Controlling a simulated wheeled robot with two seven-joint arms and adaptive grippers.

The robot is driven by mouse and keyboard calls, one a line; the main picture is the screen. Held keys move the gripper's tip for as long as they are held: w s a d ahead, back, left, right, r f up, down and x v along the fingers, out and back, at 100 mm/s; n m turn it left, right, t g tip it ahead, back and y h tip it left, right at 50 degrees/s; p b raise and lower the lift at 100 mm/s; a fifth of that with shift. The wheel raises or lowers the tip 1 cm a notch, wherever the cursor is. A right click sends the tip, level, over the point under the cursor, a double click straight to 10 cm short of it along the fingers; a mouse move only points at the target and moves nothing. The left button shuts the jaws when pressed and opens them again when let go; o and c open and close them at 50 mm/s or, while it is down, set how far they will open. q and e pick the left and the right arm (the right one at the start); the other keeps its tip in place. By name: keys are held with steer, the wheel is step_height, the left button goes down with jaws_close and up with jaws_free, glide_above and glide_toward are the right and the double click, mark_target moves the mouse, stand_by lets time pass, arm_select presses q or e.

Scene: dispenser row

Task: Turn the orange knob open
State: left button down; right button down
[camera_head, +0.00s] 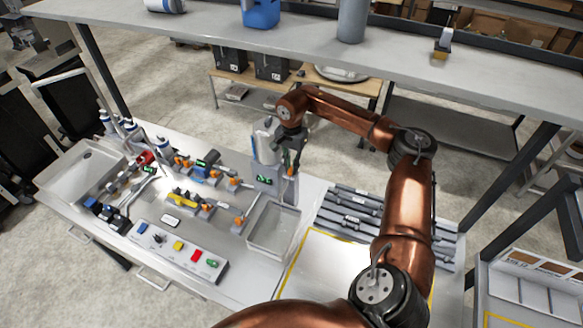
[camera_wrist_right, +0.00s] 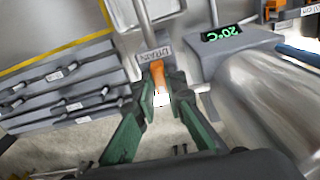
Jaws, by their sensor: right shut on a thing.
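The orange knob (camera_wrist_right: 158,74) is a small orange lever with a pale end, in front of a grey labelled block (camera_wrist_right: 155,56). My right gripper (camera_wrist_right: 162,92) has its green fingers closed on either side of it. In the head view my right gripper (camera_head: 291,163) points down beside the grey unit with a green display (camera_head: 264,180). A bit of orange shows at its fingertips there. The fingers partly hide the knob, and I cannot tell how far it is turned. My left gripper is not in view.
A metal cylinder (camera_wrist_right: 265,100) stands close beside the gripper. A shallow metal tray (camera_head: 272,228) and a rack of grey bars (camera_head: 352,208) are nearby. Several other orange handles sit on the bench to the left. A shelf (camera_head: 300,48) spans above.

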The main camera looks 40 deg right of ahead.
mark_target(291, 168)
stand_by(0.4)
steer(key=c, duration=2)
jaws_free()
step_height(291, 168, up, 12)
steer(key=shift+a+f, duration=0.1)
